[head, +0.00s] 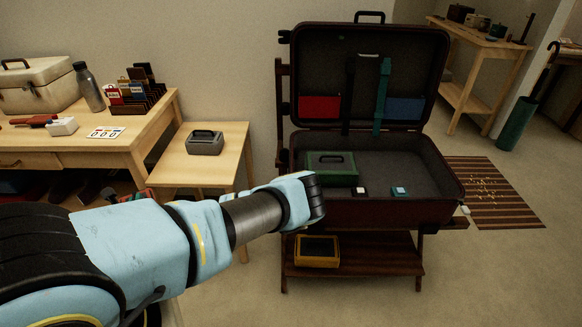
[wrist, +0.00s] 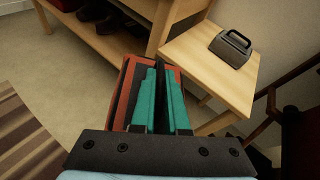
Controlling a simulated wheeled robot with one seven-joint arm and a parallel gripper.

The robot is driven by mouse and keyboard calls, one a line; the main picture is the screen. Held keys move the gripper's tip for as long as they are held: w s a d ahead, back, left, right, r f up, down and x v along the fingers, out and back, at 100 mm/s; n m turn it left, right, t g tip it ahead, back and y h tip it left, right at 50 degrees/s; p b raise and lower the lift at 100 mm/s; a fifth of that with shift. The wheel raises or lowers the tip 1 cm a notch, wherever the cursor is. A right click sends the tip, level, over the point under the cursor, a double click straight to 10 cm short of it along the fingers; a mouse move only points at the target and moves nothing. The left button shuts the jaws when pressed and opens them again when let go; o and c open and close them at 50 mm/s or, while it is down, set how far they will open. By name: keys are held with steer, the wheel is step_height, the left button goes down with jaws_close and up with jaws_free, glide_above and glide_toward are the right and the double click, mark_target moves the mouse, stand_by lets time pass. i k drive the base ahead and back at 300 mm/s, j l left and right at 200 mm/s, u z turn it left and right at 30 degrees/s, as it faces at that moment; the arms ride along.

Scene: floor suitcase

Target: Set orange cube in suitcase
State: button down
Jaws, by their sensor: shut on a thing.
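The dark suitcase (head: 375,212) stands open on a wooden stand right of centre in the head view, its lid upright at the back. Inside it are a green case (head: 331,168) at the left, a small white-and-black item (head: 360,191) and a small teal item (head: 399,191). In the head view my arm hides most of the gripper, which is away from the suitcase.
A small wooden table (head: 180,160) with a grey case (head: 205,142) stands left of the suitcase. A desk (head: 150,120) with a bottle and boxes is farther left. A yellow box (head: 317,250) sits on the shelf below the suitcase. The suitcase's right floor is mostly bare.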

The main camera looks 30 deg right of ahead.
mark_target(396, 173)
steer(key=k+l+u, duration=0.35)
steer(key=k+l, duration=0.15)
steer(key=l, duration=0.5)
steer(key=k+l+u, duration=0.35)
steer(key=k+l, duration=0.3)
steer(key=l, duration=0.25)
steer(key=k+l+u, duration=0.4)
steer(key=k+l, duration=0.25)
steer(key=k+l+u, duration=0.35)
steer(key=k, duration=0.5)
steer(key=l, duration=0.1)
